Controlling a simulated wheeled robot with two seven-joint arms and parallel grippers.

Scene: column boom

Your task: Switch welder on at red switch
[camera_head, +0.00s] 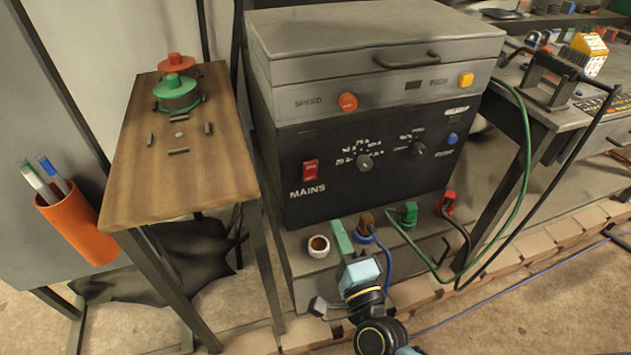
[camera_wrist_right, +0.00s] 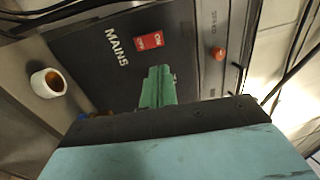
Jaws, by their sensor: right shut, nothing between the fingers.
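The welder (camera_head: 372,150) is a big box with a grey upper part and a black front panel. Its red rocker switch (camera_head: 310,170) sits at the panel's left, above the white word MAINS. The red switch also shows in the right wrist view (camera_wrist_right: 149,41), just beyond the fingertips. My right gripper (camera_head: 339,232) is in front of the panel, below and right of the switch, apart from it in the head view. Its green fingers (camera_wrist_right: 158,85) are shut and empty. Whether the switch is on or off is too small to tell. My left gripper is not in view.
A cup of brown liquid (camera_head: 318,246) stands on the ledge left of my right gripper. Blue, green and red plugs with cables (camera_head: 408,212) are to its right. A wooden table (camera_head: 190,165) stands left; a workbench (camera_head: 560,115) stands right.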

